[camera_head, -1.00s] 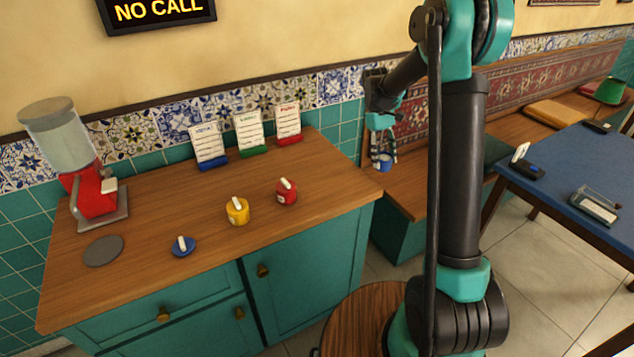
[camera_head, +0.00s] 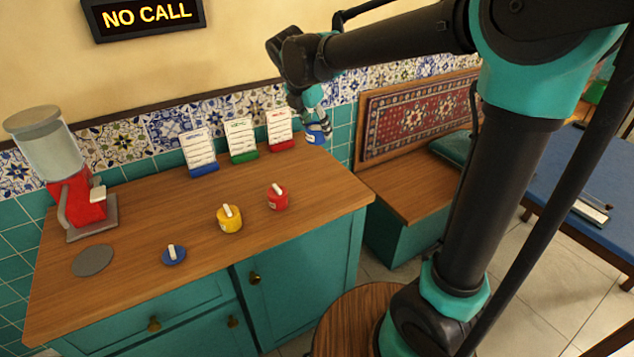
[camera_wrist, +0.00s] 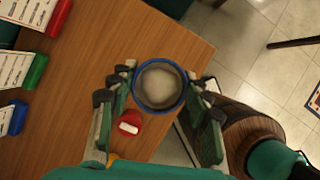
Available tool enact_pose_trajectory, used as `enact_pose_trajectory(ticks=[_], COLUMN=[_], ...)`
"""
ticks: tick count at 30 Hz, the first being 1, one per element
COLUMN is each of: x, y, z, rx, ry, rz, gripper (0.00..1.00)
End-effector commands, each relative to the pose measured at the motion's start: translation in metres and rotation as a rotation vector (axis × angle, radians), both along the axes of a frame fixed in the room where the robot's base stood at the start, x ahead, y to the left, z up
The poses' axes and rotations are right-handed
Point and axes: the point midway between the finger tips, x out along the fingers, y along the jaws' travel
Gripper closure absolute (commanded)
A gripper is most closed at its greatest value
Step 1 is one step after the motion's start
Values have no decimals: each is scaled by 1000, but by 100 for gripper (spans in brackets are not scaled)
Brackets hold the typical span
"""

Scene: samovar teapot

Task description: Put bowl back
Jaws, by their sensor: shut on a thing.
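My gripper (camera_head: 312,110) is shut on a small blue bowl (camera_head: 317,137). It holds the bowl in the air above the back right end of the wooden counter (camera_head: 140,225), near the red-based card. In the wrist view the bowl (camera_wrist: 160,85) sits between the two fingers, its blue rim facing the camera, with a greyish-white content or inside. A blue lid with a white handle (camera_head: 174,254) lies on the counter at the front. A yellow lidded bowl (camera_head: 229,218) and a red lidded bowl (camera_head: 277,196) stand to its right.
A red dispenser (camera_head: 85,200) with a clear hopper and a grey disc (camera_head: 93,260) are at the counter's left. Three cards on blue (camera_head: 203,169), green and red bases line the back. A bench (camera_head: 410,185) is on the right. Counter space between is clear.

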Motion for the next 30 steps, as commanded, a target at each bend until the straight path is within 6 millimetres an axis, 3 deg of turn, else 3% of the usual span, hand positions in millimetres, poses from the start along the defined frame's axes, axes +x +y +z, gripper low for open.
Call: enact_pose_trajectory(ticks=[9, 15, 30], x=[1, 1, 1], y=[0, 0, 0], z=[-79, -121, -173], rx=[1, 0, 1], ry=[0, 1, 1], rz=[-4, -4, -5], gripper=[92, 92, 92])
